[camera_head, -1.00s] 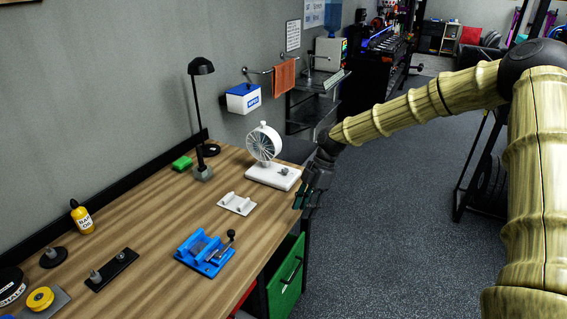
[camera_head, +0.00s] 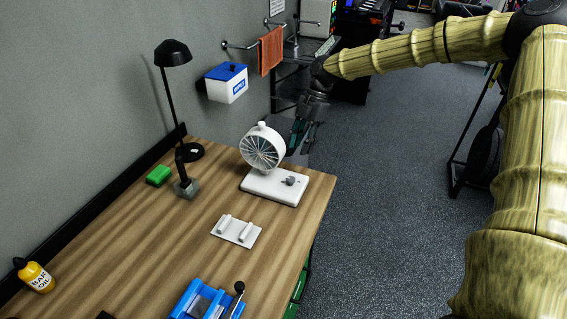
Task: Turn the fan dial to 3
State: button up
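A white desk fan (camera_head: 262,148) stands on its white base (camera_head: 262,184) near the far right corner of the wooden workbench. A small grey dial (camera_head: 290,181) sits on the right part of the base. Its markings are too small to read. My gripper (camera_head: 297,144) hangs just right of the fan head, above and behind the dial, with its fingers pointing down. It appears apart from the dial. Its fingers are dark and partly overlap, so I cannot tell how far apart they are.
A white two-bar holder (camera_head: 236,231) and a blue fixture with a lever (camera_head: 205,302) lie nearer on the bench (camera_head: 180,240). A black lamp (camera_head: 173,55), green block (camera_head: 159,175) and yellow bottle (camera_head: 36,275) stand left. A wall box (camera_head: 226,84) and orange towel (camera_head: 271,51) are behind.

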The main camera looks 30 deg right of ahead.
aim_at(292, 178)
jog(key=x, duration=0.2)
jog(key=p+x, duration=0.1)
jog(key=x, duration=0.2)
jog(key=p+x, duration=0.1)
jog(key=x, duration=0.2)
jog(key=shift+s+a+r, duration=0.15)
jog(key=shift+s, duration=0.15)
jog(key=shift+s+a+f+p, duration=0.1)
jog(key=shift+f+p, duration=0.2)
jog(key=shift+f, duration=0.05)
jog(key=shift+s+a+f, duration=0.15)
jog(key=shift+s+a, duration=0.05)
jog(key=shift+s, duration=0.45)
jog(key=shift+a+f, duration=0.1)
jog(key=shift+f, duration=0.05)
jog(key=shift+w+f, duration=0.35)
jog(key=shift+f, duration=0.1)
jog(key=shift+s+r, duration=0.15)
jog(key=shift+s, duration=0.1)
jog(key=shift+c, duration=1.3)
grip_shut()
